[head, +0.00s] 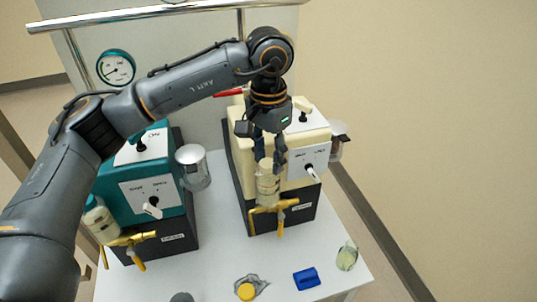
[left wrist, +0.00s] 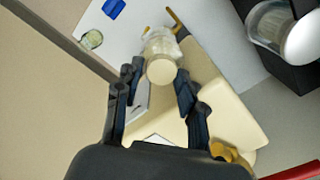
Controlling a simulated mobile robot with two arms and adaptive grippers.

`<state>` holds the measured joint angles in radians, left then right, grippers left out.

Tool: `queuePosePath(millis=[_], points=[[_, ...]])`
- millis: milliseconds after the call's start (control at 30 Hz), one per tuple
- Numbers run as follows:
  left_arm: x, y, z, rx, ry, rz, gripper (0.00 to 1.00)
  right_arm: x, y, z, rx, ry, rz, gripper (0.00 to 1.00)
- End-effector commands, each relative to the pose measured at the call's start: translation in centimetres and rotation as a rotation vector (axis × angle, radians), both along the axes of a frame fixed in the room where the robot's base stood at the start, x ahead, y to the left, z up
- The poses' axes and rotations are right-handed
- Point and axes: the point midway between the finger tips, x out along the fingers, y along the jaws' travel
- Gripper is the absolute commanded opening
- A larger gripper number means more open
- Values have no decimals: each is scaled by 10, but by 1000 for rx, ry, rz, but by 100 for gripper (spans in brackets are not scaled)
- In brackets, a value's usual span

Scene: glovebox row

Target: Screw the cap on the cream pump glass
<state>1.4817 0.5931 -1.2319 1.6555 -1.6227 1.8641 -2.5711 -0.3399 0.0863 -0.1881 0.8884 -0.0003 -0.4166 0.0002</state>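The cream pump (head: 300,145) stands at the right on the table. Its glass (head: 268,190) sits upright at the front above a yellow valve. A cream cap (left wrist: 161,72) covers the top of this glass (left wrist: 163,45); I cannot tell how tightly it is seated. My left gripper (head: 270,160) is above the glass, pointing down. In the left wrist view its two fingers (left wrist: 159,72) stand apart on either side of the cap, with gaps visible, so it looks open. My right gripper is not in view.
A teal pump (head: 145,175) with its own glass (head: 100,220) stands left. Lidded jars (head: 193,168) are attached beside the pumps. A yellow-capped item (head: 246,291), a blue block (head: 307,278) and a small jar (head: 347,256) lie along the front of the white table (head: 215,250).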

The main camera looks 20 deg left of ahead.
Motion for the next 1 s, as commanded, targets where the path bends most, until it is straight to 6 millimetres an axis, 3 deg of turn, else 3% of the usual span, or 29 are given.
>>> queuePosePath(millis=[267, 1000], points=[[1, 1, 0, 2, -1, 57, 42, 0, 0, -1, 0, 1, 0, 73], [1, 4, 0, 0, 0, 1244, 42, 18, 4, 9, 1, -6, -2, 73]])
